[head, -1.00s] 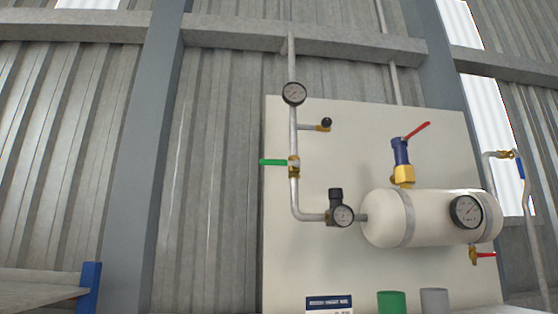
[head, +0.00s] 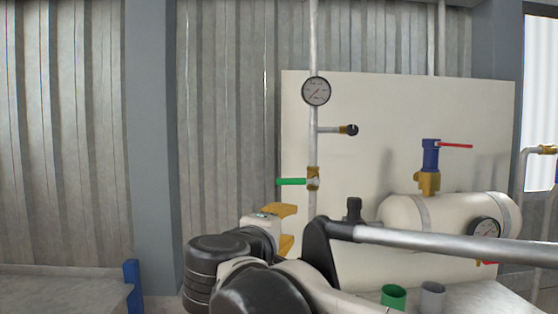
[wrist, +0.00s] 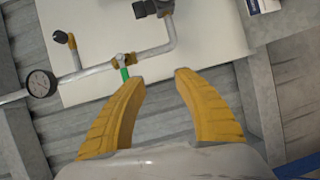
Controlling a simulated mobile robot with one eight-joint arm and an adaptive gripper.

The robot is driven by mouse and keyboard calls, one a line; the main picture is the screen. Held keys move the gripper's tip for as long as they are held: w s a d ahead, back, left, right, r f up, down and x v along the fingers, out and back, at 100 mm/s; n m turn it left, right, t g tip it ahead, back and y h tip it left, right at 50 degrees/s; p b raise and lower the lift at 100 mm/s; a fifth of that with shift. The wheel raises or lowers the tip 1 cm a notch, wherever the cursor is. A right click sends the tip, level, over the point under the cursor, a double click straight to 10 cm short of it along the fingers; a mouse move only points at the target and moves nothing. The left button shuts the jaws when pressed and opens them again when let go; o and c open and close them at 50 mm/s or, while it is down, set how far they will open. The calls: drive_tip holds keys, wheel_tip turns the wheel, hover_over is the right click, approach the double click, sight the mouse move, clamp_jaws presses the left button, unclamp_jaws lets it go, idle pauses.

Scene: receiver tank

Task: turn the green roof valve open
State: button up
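The green roof valve handle (head: 291,181) points left, across the upright pipe, from a brass valve body (head: 313,179). In the wrist view the green handle (wrist: 124,73) shows just beyond the tip of the left finger, partly hidden behind it. My gripper (head: 285,228) has yellow fingers and is below the handle in the head view. In the wrist view my gripper (wrist: 161,76) is open with nothing between its fingers. I cannot tell how far the handle is in depth.
A round gauge (head: 316,91) and a black-knobbed side branch (head: 348,130) sit above the valve. A cream tank (head: 450,214) with a red-handled blue valve (head: 430,155) is at right. Green (head: 393,296) and grey (head: 432,295) cups stand below. The wall left of the handle is clear.

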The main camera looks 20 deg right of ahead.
drive_tip(key=t+p, duration=0.1)
drive_tip(key=p, duration=0.1)
approach(289, 181)
drive_tip(key=f, duration=0.1)
drive_tip(key=n, duration=0.1)
drive_tip(key=shift+h, duration=0.3)
drive_tip(key=x, duration=0.3)
drive_tip(key=p+x, duration=0.1)
drive_tip(key=x, duration=0.3)
drive_tip(key=p+x, duration=0.1)
drive_tip(key=x, duration=0.2)
drive_tip(key=shift+w+d+r, duration=0.1)
drive_tip(key=shift+w+r, duration=0.15)
drive_tip(key=shift+w, duration=0.05)
drive_tip(key=shift+s, duration=0.1)
clamp_jaws()
